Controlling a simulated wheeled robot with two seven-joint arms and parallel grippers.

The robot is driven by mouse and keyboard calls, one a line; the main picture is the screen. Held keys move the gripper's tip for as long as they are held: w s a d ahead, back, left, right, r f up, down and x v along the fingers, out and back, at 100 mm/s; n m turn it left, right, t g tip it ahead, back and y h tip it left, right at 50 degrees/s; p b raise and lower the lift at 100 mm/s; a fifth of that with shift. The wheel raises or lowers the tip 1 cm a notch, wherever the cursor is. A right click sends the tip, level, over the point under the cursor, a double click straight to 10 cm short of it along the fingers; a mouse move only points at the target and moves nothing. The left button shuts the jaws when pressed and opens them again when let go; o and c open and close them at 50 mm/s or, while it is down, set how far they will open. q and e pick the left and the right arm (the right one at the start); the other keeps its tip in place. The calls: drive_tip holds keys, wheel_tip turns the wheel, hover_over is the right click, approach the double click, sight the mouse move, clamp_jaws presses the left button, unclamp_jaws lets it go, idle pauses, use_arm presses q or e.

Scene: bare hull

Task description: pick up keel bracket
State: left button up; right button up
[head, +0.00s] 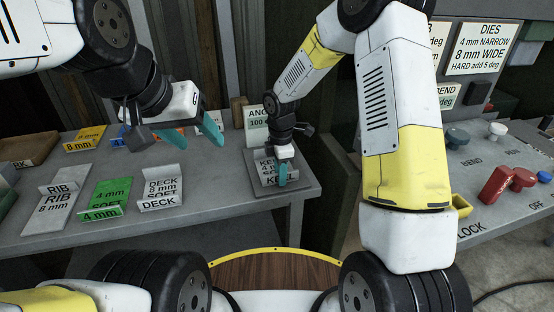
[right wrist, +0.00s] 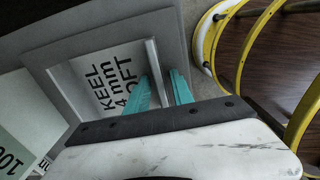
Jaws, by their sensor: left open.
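The keel bracket (head: 270,180) is a grey bent plate marked KEEL, on a grey pad at the right end of the bench. In the right wrist view its face (right wrist: 100,85) reads KEEL 4 mm SOFT and its upright flange (right wrist: 153,62) stands between my teal fingertips. My right gripper (head: 282,176) points down at the bracket's front. In the right wrist view the right gripper (right wrist: 160,82) straddles the flange; whether both fingers press on it is unclear. My left gripper (head: 190,134) is open and empty, above the bench to the left.
On the bench (head: 225,215) lie the rib bracket (head: 65,205), a green bracket (head: 108,195) and the deck bracket (head: 162,188). An angle sign (head: 257,135) stands behind the keel bracket. A control panel with red handles (head: 497,184) is at the right.

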clamp_jaws()
drive_tip(key=shift+r, duration=0.1)
idle(1.1)
